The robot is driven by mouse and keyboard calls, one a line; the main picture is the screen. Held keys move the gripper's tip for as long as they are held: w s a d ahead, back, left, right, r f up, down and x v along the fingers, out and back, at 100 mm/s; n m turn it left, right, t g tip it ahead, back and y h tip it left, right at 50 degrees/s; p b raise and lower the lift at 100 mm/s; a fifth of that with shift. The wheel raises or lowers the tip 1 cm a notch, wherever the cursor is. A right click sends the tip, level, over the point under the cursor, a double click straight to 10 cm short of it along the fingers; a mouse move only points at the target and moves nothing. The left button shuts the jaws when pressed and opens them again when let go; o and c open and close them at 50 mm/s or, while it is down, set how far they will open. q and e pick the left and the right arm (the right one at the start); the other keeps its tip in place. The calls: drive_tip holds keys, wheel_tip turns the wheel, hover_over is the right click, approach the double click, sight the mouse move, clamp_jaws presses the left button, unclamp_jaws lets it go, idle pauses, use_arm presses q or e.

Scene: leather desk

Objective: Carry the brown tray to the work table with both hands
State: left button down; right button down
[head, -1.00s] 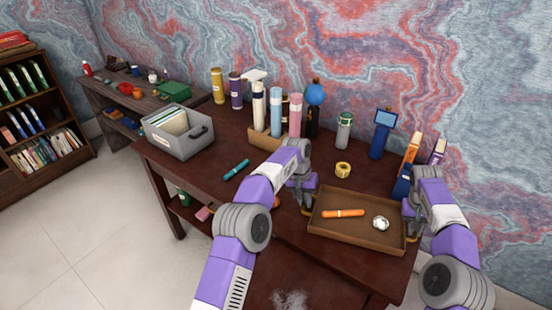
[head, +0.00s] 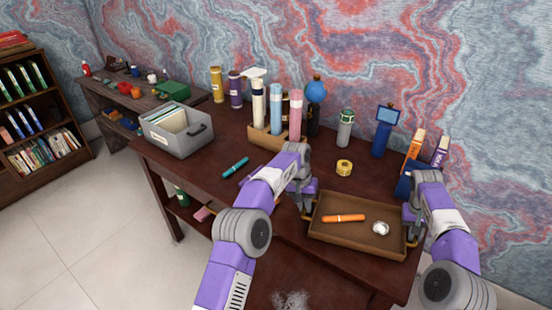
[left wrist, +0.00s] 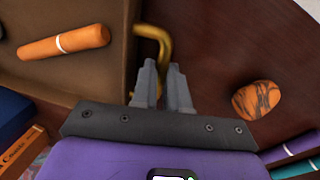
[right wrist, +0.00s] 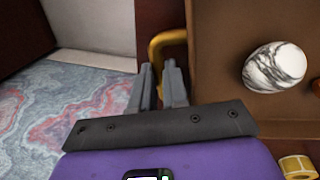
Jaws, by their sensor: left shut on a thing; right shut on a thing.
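The brown tray (head: 330,240) is at the front right of the dark desk, roughly level. It holds an orange marker (head: 343,218) and a white marbled egg-like stone (head: 380,228). My left gripper (head: 306,213) is shut on the brass handle (left wrist: 164,40) at its left end. My right gripper (head: 412,241) is shut on the brass handle (right wrist: 157,47) at its right end. The marker also shows in the left wrist view (left wrist: 62,44), the stone in the right wrist view (right wrist: 275,67). I cannot tell whether the tray touches the desk.
A grey file box (head: 178,132) and teal marker (head: 235,167) are further left. An orange striped stone (left wrist: 257,100) lies beside the left gripper. A side table (head: 130,85) stands back left.

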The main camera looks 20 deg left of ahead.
use_arm(q)
drive_tip(key=shift+f+b, duration=0.4)
drive_tip(key=shift+f, duration=0.15)
use_arm(e)
drive_tip(key=shift+f, duration=0.55)
use_arm(q)
drive_tip(key=c, duration=1.6)
unclamp_jaws()
drive_tip(key=shift+f, duration=0.2)
use_arm(e)
drive_tip(key=c, duration=1.6)
unclamp_jaws()
drive_tip(key=shift+f, duration=0.2)
use_arm(q)
drive_tip(key=o, duration=0.5)
drive_tip(key=shift+r, duration=0.15)
use_arm(e)
drive_tip(key=o, duration=0.5)
drive_tip(key=shift+r, duration=0.15)
use_arm(q)
drive_tip(key=shift+r, duration=0.1)
use_arm(e)
drive_tip(key=shift+r, duration=0.1)
